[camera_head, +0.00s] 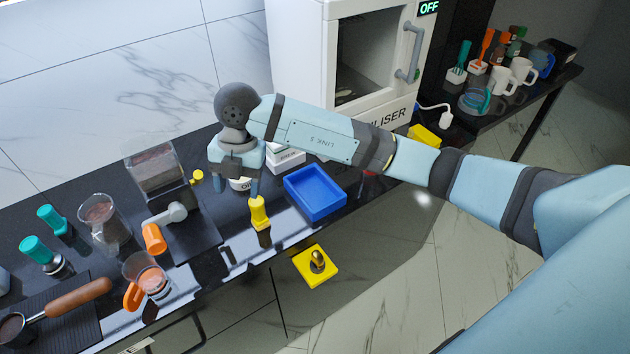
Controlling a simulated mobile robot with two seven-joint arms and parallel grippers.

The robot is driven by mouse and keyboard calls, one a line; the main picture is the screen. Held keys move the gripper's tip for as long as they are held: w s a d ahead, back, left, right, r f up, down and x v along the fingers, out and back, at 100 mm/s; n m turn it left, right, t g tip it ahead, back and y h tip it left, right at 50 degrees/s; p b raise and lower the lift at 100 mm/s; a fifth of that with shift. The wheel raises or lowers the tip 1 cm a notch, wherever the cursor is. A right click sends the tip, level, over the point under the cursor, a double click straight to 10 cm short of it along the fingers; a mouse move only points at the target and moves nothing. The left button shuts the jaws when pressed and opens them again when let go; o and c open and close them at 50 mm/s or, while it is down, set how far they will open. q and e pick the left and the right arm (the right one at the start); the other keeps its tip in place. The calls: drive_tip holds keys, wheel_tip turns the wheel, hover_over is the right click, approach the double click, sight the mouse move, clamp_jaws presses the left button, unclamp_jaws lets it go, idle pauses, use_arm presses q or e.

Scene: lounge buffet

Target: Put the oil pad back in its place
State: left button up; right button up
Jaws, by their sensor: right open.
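A small white item with dark lettering that looks like "OI" (241,184) is on the dark counter, partly hidden by my right gripper; it may be the oil pad, but I cannot tell for sure. My right gripper (232,186) points down over the counter, its light-blue fingers apart on either side of this item. I cannot tell whether the fingers touch it. My right arm reaches in from the right. My left gripper does not show.
A blue tray (316,196) and a yellow upright piece (259,213) stand close to the right gripper. A white lettered block (286,158) is behind. The grinder (158,170) is left. The steriliser (345,60) stands behind. A yellow square with a knob (308,274) is below the front edge.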

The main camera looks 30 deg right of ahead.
drive_tip(key=s+a+r+m+t+y, duration=0.1)
drive_tip(key=s+a+m+y, duration=0.1)
drive_tip(key=s+a+y, duration=1.25)
drive_tip(key=w+d+f+m+t+h, duration=0.2)
drive_tip(key=d+f+m+t+h, duration=0.3)
drive_tip(key=d+m+t, duration=0.4)
drive_tip(key=w+d+f+m+t+h, duration=0.2)
drive_tip(key=d+f+m+t+h, duration=0.2)
drive_tip(key=d+f+m+t, duration=0.5)
drive_tip(key=s+d+f+m+g+h, duration=0.3)
drive_tip(key=s+f+g, duration=0.4)
drive_tip(key=s+f, duration=0.4)
drive_tip(key=f+m+h, duration=0.1)
drive_tip(key=m, duration=0.1)
drive_tip(key=shift+s+m+h, duration=0.3)
drive_tip(key=shift+s+h, duration=0.05)
drive_tip(key=shift+d+f, duration=0.1)
